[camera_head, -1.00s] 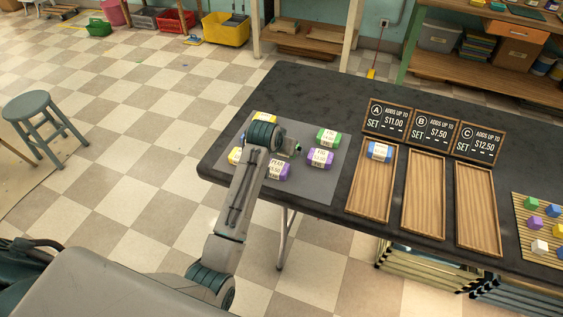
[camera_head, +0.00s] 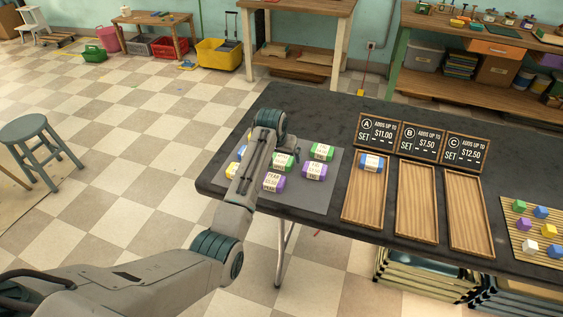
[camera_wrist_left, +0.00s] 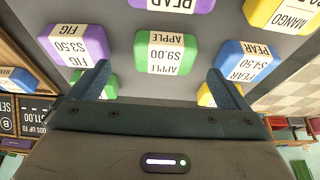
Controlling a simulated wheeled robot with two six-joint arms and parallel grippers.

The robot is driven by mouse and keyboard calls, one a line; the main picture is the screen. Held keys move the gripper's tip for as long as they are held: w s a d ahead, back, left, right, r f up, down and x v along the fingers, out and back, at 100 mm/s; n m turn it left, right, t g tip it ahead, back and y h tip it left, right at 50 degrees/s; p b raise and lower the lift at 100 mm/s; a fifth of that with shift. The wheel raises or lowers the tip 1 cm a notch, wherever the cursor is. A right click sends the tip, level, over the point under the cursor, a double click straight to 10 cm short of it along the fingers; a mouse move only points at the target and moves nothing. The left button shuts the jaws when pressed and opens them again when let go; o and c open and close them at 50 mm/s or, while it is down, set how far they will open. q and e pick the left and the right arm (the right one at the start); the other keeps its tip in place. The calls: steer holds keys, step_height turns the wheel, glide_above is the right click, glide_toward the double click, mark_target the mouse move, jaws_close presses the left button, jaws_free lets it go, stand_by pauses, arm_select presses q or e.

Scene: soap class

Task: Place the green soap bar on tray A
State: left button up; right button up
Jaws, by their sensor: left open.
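Two green soap bars lie on the grey mat (camera_head: 315,197). One green bar (camera_head: 283,160) is near the mat's middle, partly behind my arm; in the wrist view this green bar (camera_wrist_left: 166,40) reads APPLE $9.00. The other green bar (camera_head: 323,151) is at the mat's back right. My left gripper (camera_wrist_left: 159,72) is open, its fingers on either side of the APPLE bar in the picture, apart from it as far as I can tell. In the head view the fingers are hidden by my arm. Tray A (camera_head: 364,205) holds a blue bar (camera_head: 371,162) at its far end.
Purple bars (camera_head: 314,170) (camera_head: 273,183) lie close by on the mat. A blue bar (camera_wrist_left: 243,62) and a yellow bar (camera_wrist_left: 279,12) also lie near. Trays B (camera_head: 416,205) and C (camera_head: 468,210) are empty. Price signs (camera_head: 379,134) stand behind the trays.

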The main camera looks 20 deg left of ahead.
mark_target(281, 160)
arm_select(q)
steer(key=x, duration=0.4)
steer(key=shift+a+f+p, duration=0.25)
steer(key=shift+a+p, duration=0.05)
steer(key=shift+a, duration=0.05)
steer(key=c, duration=1.2)
